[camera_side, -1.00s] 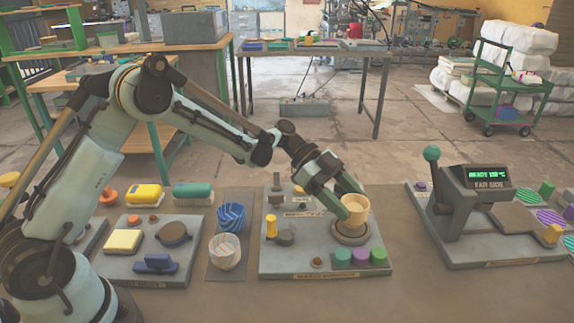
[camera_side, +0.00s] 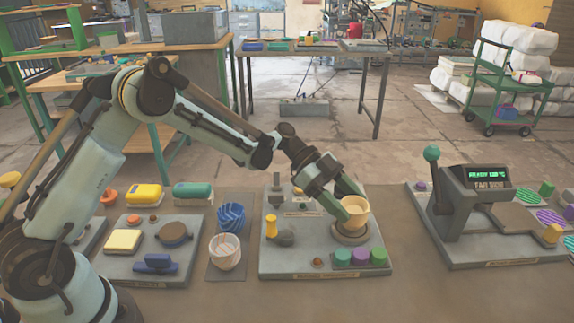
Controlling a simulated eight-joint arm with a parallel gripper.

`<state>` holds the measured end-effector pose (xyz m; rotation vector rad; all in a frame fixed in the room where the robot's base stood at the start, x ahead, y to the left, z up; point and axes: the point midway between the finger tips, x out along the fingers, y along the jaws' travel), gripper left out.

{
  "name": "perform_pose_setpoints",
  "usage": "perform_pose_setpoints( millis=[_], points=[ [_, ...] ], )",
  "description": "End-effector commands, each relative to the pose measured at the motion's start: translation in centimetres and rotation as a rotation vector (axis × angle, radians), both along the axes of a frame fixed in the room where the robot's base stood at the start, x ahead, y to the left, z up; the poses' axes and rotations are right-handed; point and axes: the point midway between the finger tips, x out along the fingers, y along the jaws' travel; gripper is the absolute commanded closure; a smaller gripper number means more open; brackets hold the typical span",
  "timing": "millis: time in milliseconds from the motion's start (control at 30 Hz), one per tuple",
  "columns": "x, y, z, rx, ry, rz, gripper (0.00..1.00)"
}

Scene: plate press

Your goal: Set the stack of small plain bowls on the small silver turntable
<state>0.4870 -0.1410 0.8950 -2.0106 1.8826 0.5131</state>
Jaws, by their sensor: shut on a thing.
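The stack of small plain bowls (camera_side: 355,212) is pale yellow and sits upright at the round turntable (camera_side: 350,236) on the middle grey board. My gripper (camera_side: 352,210) has its green fingers shut on the bowls from the upper left. The bowls look to be on the turntable or just above it; I cannot tell whether they touch. The turntable looks dark grey-brown here, and the bowls hide its middle.
Green and purple cylinders (camera_side: 360,257) stand on the board in front of the turntable. A blue striped bowl stack (camera_side: 231,217) and a white patterned one (camera_side: 225,251) stand left. A press with a lever (camera_side: 470,215) stands right, with bare table between.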

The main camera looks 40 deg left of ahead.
Motion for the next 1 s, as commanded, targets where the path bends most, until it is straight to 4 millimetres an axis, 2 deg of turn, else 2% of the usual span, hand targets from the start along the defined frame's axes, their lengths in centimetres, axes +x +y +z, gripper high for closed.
perform_pose_setpoints(
  millis=[733,767,933,1000],
  points=[
    [0.00,0.00,-0.56,0.000,0.000,0.000,0.72],
    [0.00,0.00,-0.56,0.000,0.000,0.000,0.33],
    [0.00,0.00,-0.56,0.000,0.000,0.000,0.08],
    [0.00,0.00,-0.56,0.000,0.000,0.000,0.08]
  ],
)
